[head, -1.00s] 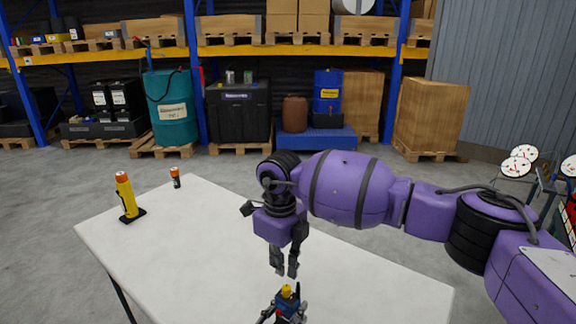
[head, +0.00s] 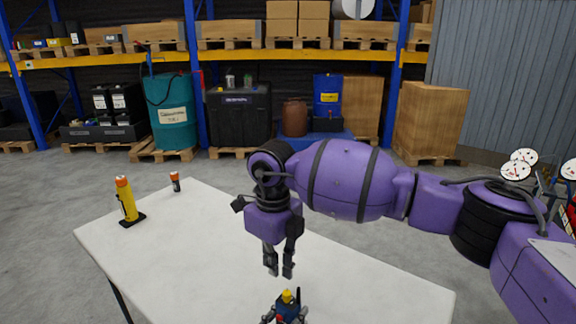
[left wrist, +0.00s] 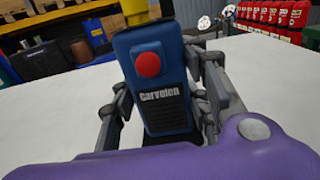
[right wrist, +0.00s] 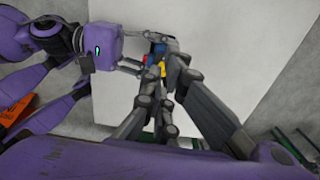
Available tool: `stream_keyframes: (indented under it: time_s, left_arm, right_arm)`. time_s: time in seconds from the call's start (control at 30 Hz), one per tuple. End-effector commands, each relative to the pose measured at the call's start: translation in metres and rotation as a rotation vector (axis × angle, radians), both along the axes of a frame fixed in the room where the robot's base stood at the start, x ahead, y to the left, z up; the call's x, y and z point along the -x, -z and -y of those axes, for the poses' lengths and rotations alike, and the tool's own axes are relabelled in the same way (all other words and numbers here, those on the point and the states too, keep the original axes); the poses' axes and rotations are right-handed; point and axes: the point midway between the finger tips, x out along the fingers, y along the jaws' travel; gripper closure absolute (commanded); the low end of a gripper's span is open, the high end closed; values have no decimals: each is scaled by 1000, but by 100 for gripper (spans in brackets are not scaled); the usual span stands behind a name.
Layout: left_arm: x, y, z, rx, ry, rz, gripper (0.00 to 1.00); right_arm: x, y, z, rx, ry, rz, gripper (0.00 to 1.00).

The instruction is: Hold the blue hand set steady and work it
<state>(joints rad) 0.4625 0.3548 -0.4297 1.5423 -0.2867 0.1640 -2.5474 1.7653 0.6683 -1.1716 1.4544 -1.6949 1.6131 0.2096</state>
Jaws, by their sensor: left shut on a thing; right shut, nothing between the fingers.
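The blue hand set (left wrist: 155,75) stands upright in the left wrist view, with a round red button (left wrist: 148,64) above the label "Carvolen" and a yellow part at its top. My left gripper (left wrist: 165,105) is shut on it, fingers along both sides. In the head view the hand set (head: 288,310) shows at the bottom edge, its lower part cut off. My right gripper (head: 279,272) is shut and empty, pointing down above and just beyond the hand set. The right wrist view shows its fingers (right wrist: 163,88) near the hand set, partly covering it; contact cannot be told.
The white table (head: 190,250) is mostly bare. A yellow torch-like thing (head: 128,203) with an orange top and black base stands at its far left. A small black and orange cylinder (head: 175,182) stands nearby. Shelves and drums are far behind.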

Motion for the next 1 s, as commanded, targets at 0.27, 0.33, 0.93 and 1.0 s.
stream_keyframes:
  time_s: [0.27, 0.33, 0.93, 1.0]
  left_arm:
    - [0, 0, 0, -1, 0, 0, 99]
    - [0, 0, 0, -1, 0, 0, 99]
    - [0, 0, 0, -1, 1, 2, 99]
    - [0, 0, 0, 0, 1, 3, 99]
  right_arm:
    - [0, 32, 0, 0, 1, -3, 100]
    - [1, 41, 0, -1, 1, -3, 100]
    - [2, 68, 0, 1, -1, -7, 100]
    - [3, 68, 0, 1, -2, -8, 100]
